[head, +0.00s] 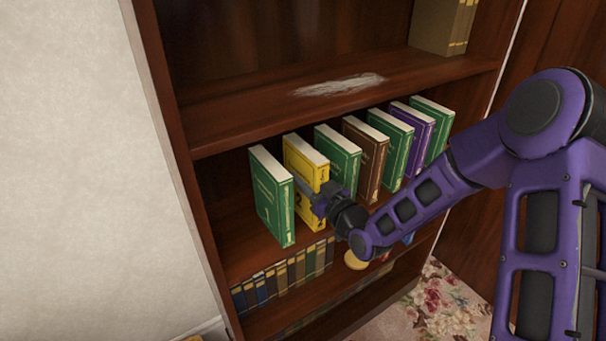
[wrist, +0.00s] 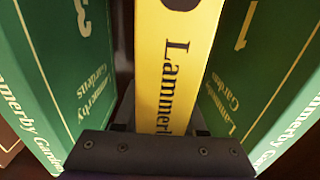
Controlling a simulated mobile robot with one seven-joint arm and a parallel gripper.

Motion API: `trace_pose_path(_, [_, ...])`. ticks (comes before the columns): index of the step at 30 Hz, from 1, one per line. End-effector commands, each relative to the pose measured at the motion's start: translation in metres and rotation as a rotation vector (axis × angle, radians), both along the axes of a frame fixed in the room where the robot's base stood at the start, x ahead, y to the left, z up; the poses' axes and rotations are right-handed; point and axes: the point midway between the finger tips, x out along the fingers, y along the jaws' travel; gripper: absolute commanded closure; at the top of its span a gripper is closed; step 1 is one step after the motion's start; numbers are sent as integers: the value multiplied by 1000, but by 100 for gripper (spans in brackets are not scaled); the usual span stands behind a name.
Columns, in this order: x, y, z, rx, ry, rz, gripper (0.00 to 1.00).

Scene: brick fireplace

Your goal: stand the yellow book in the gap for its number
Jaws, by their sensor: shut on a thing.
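The yellow book (head: 304,168) stands upright on the middle shelf, in the gap between the green book numbered 1 (head: 271,198) and the green book numbered 3 (head: 338,160). My gripper (head: 319,198) is shut on its spine side from the front. In the wrist view the yellow spine (wrist: 174,70) faces me, with "Lammerby" on it and the fingers at its lower part. Green book 3 is close on its left there and green book 1 on its right, with narrow dark gaps. Whether its bottom touches the shelf is hidden.
To the right stand a brown book (head: 366,157), a green book (head: 392,148), a purple book (head: 414,138) and another green book (head: 434,128). The shelf above (head: 250,112) has a pale worn patch. Dark old books (head: 290,274) fill part of the shelf below.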

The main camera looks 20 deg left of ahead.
Motion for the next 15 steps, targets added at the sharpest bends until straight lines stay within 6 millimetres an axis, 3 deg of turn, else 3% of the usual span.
trace_pose_path(9, [1, 0, -3, 2, -3, 0, 100])
trace_pose_path(10, [0, 0, -4, 0, 0, 0, 58])
trace_pose_path(15, [0, 0, -3, 0, 0, 0, 30])
